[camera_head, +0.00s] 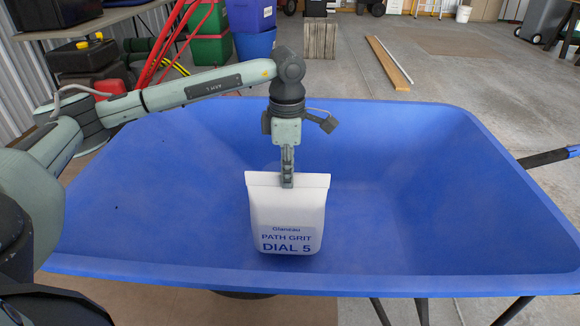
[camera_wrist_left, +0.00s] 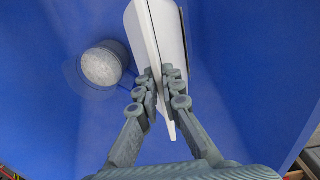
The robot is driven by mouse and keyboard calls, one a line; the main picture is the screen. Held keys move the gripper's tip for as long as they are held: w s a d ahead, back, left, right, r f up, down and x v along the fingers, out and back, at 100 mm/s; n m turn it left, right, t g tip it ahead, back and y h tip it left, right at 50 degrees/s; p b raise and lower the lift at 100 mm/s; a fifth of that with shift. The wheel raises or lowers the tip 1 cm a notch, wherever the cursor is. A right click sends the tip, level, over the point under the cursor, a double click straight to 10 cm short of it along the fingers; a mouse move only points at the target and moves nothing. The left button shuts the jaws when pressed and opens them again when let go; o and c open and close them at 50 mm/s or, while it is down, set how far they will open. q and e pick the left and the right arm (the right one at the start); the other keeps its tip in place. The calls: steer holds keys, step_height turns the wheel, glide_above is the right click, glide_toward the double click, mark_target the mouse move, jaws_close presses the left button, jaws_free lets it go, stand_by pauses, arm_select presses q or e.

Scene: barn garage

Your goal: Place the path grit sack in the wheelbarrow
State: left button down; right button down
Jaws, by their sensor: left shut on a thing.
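The path grit sack (camera_head: 287,222) is white with blue lettering and hangs upright below my left gripper (camera_head: 287,180). The gripper is shut on the sack's top edge. In the left wrist view the fingers (camera_wrist_left: 165,88) pinch the sack (camera_wrist_left: 158,35) from both sides. The sack is over the inside of the blue wheelbarrow tray (camera_head: 420,190), near its front wall. I cannot tell whether the sack's bottom touches the tray floor. The blue tray also fills the left wrist view (camera_wrist_left: 240,60). My right gripper is not in view.
A round, pale-topped thing (camera_wrist_left: 101,66) shows beside the sack in the left wrist view. A wooden plank (camera_head: 390,65) lies on the floor behind the wheelbarrow. Green and blue bins (camera_head: 208,40) and a wooden crate (camera_head: 319,38) stand at the back. The tray's right part is clear.

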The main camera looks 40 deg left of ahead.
arm_select(q)
steer(key=shift+w+f, duration=0.1)
steer(key=shift+f, duration=1.65)
steer(key=c, duration=1.7)
jaws_free()
steer(key=shift+f, duration=0.1)
step_height(320, 180, up, 12)
steer(key=shift+r, duration=0.1)
